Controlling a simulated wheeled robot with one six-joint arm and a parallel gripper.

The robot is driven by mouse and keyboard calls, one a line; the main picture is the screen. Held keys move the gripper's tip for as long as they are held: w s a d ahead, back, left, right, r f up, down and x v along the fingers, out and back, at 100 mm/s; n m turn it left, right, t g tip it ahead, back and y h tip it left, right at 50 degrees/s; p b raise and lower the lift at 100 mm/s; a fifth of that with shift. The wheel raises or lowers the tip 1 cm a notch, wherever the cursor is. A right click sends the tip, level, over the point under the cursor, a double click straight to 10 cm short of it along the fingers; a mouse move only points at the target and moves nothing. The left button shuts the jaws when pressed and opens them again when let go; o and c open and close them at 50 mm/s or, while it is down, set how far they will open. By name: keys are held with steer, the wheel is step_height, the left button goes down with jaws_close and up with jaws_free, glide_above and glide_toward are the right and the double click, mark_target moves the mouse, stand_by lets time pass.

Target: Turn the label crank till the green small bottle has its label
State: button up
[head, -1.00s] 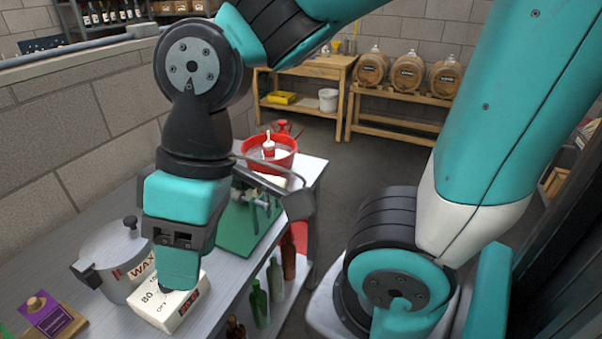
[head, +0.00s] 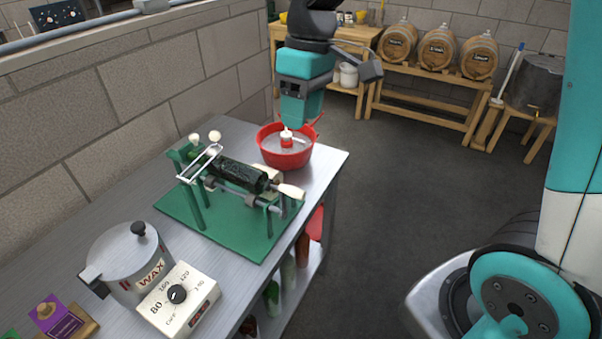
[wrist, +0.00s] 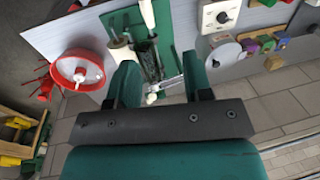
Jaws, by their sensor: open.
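The green labelling machine (head: 222,224) stands on the bench. A dark green small bottle (head: 238,174) lies across it, its visible side dark with no clear label. A cream cylindrical piece (head: 291,191) sticks out at its right end. A silver crank-like frame (head: 200,163) with white knobs is at its left end; it also shows in the wrist view (wrist: 172,84). My gripper (head: 299,122) is open and empty, high over the red bowl's area, apart from the machine. In the wrist view its two fingers (wrist: 160,82) stand wide apart, with the machine beyond them.
A red bowl (head: 270,153) with a red-and-white item stands behind the machine. A wax pot (head: 118,262) and a white dial box (head: 196,311) stand in front of it. Bottles sit on the shelf below. The floor to the right is open.

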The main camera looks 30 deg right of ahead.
steer(key=w+d, duration=0.1)
steer(key=w, duration=0.1)
steer(key=p, duration=0.3)
glide_toward(296, 189)
steer(key=f, duration=0.3)
steer(key=a+f, duration=0.1)
steer(key=f, duration=0.5)
steer(key=shift+s+a+f, duration=0.1)
steer(key=shift+s+a, duration=0.15)
steer(key=shift+s, duration=0.05)
jaws_close()
